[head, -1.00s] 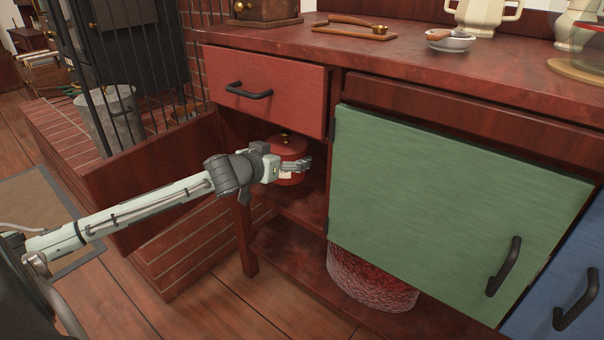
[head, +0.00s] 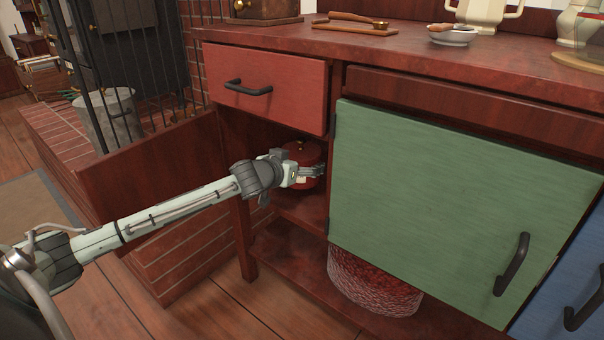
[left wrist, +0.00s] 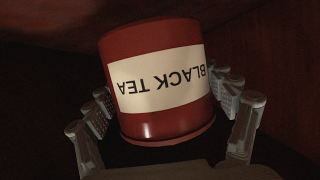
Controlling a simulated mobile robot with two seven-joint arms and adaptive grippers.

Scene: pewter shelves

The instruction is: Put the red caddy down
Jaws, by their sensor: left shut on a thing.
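The red caddy (head: 304,152) is a round red tin with a brass knob on its lid. It is inside the open cupboard compartment under the red drawer. My left gripper (head: 314,170) reaches in from the left and is shut on the caddy. In the left wrist view the caddy (left wrist: 158,122) shows a cream label reading BLACK TEA, upside down in the picture, with fingers on both sides. The cupboard shelf (head: 300,209) is below it. I cannot tell whether the caddy's base touches the shelf. My right gripper is not in view.
An open dark red door (head: 150,165) stands left of the compartment, behind my arm. A shut green door (head: 450,205) is to the right. The red drawer (head: 290,90) is above. A red woven basket (head: 370,283) sits on the low shelf.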

